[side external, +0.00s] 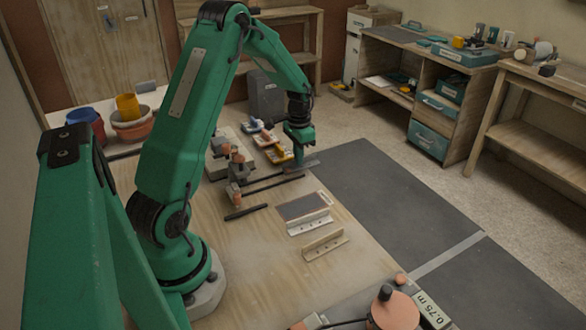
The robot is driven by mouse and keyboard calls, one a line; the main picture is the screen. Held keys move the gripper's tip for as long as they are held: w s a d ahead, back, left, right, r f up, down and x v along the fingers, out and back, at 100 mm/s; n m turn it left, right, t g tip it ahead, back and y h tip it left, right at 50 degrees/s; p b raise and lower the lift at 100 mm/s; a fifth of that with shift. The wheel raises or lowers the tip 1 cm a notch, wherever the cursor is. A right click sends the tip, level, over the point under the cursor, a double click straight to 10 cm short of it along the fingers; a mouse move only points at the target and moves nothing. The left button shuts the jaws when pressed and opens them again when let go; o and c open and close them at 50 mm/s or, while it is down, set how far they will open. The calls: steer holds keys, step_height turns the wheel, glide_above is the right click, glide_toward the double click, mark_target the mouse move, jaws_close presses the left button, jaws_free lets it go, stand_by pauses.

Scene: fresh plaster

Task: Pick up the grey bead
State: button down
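My green arm reaches over the wooden table to its far right edge. My gripper (299,158) points down there, just above or touching a dark grey flat piece (310,164). The gripper is small in this view, and I cannot tell whether its fingers are open or shut. I cannot make out a grey bead; it may be too small or hidden by the gripper. Small trays (279,157) with orange and yellow contents lie just left of and behind the gripper.
A clamp-like fixture with orange-brown knobs (237,170) stands left of the gripper. A dark bar (246,212), a grey plate (300,205) and angled strips (325,245) lie nearer. Orange-brown rounded parts (393,309) stand at the front. The table's middle left is clear.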

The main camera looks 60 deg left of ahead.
step_height(320, 180, up, 3)
steer(key=shift+f, duration=0.15)
steer(key=d+r, duration=0.6)
steer(key=d, duration=0.5)
steer(key=shift+d+r, duration=0.3)
steer(key=shift+d, duration=0.05)
